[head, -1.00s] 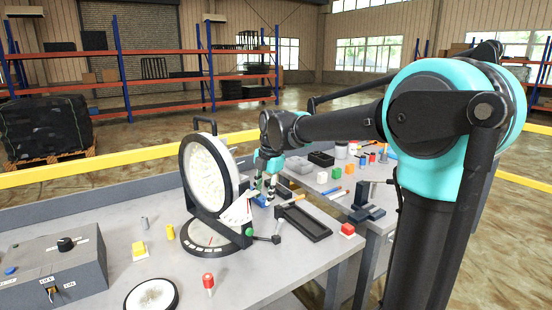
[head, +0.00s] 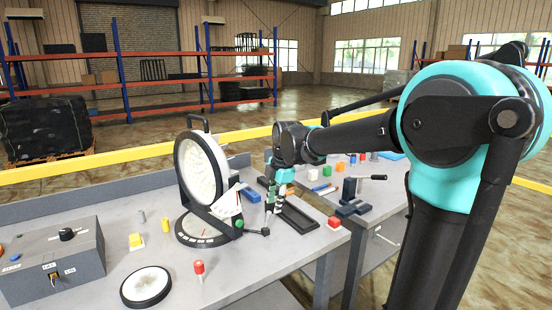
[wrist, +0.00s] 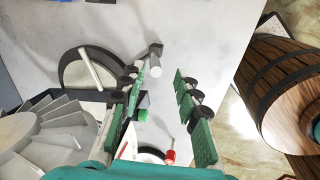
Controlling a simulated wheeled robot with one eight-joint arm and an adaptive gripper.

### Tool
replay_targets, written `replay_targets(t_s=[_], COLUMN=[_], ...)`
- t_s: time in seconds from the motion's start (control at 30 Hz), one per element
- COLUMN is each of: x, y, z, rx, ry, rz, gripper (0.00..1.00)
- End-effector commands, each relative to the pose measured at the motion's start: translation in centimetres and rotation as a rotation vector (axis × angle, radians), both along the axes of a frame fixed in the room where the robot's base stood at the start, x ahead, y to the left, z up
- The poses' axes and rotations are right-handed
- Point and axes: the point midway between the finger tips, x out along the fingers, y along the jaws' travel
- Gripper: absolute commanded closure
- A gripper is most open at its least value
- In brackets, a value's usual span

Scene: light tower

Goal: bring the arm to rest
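My gripper (head: 273,198) hangs over the workbench, just right of the round white lamp-like device (head: 203,170) on its black stand. In the wrist view my gripper (wrist: 158,85) has its two green-padded fingers spread apart with nothing held between them. A small grey-white knob on a dark lever (wrist: 155,66) shows beyond the fingertips, and I cannot tell its exact distance. My arm reaches in from the right of the head view, bent at the teal joint.
A barrel (wrist: 285,85) shows in the wrist view.

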Motion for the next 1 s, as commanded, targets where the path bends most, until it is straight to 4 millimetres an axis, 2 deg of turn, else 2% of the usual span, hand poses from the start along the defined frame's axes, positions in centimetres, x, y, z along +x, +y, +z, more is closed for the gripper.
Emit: replay_targets(t_s=[0.27,0.6,0.8,1.0], x=[-0.7,-4.0,-6.1,-8.1], y=[-4.8,-13.6,-16.9,-19.3], z=[-2.6,-7.4,-9.2,-10.6], rx=[0.096,0.393,0.567,0.721], ry=[-0.028,-0.082,-0.098,-0.105], rz=[-0.43,-1.29,-1.644,-1.903], gripper=[0.68,0.68,0.68,0.68])
